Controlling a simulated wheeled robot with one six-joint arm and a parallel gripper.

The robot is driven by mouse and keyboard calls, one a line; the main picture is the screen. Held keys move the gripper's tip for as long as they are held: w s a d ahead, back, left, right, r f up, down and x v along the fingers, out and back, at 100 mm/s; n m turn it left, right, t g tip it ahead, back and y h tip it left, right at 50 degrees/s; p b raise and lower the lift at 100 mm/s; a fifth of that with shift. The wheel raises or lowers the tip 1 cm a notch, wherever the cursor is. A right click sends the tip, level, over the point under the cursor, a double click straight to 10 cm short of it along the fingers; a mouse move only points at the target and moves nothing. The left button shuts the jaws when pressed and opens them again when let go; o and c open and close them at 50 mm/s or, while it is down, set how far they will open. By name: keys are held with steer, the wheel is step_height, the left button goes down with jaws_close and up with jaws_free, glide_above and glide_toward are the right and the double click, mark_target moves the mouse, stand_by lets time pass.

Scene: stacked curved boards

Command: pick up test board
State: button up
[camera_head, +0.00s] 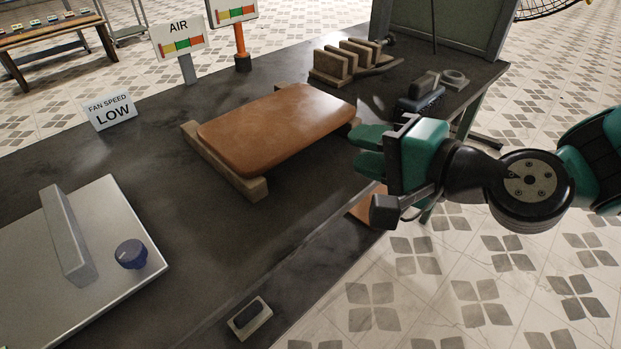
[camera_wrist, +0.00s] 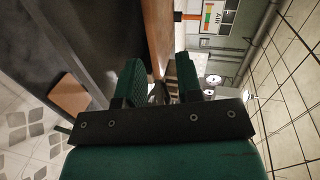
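The test board appears to be the brown, rounded, gently curved board (camera_head: 275,125) lying across two wooden supports (camera_head: 228,170) on the dark table. My gripper (camera_head: 368,150) is just off the board's right end, its green fingers pointing left. The fingers are apart with a gap between them, and nothing is held. In the wrist view, my gripper (camera_wrist: 160,85) also shows spread fingers, with the brown board (camera_wrist: 158,30) just beyond them. Whether a finger touches the board cannot be told. The far support is mostly hidden by the board.
Wooden blocks in a rack (camera_head: 345,62) and a dark tool (camera_head: 420,92) lie behind the gripper. A metal plate with a blue knob (camera_head: 131,254) is at lower left. A "FAN SPEED LOW" sign (camera_head: 109,111) stands behind. A flat brown piece (camera_head: 366,204) lies below the gripper.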

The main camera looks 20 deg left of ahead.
mark_target(312, 141)
steer(key=f, duration=0.1)
steer(key=m, duration=0.1)
steer(key=f+t+b, duration=0.1)
steer(key=shift+w+a+f, duration=0.35)
steer(key=shift+w, duration=0.05)
steer(key=shift+w+a+r+m+p, duration=0.1)
steer(key=shift+w+a+m+p, duration=0.2)
steer(key=shift+a+p, duration=0.25)
steer(key=p+x, duration=0.5)
steer(key=x, duration=0.2)
steer(key=shift+r, duration=0.15)
steer(key=shift+p+x, duration=0.35)
steer(key=shift+x, duration=0.55)
steer(key=shift+c, duration=0.2)
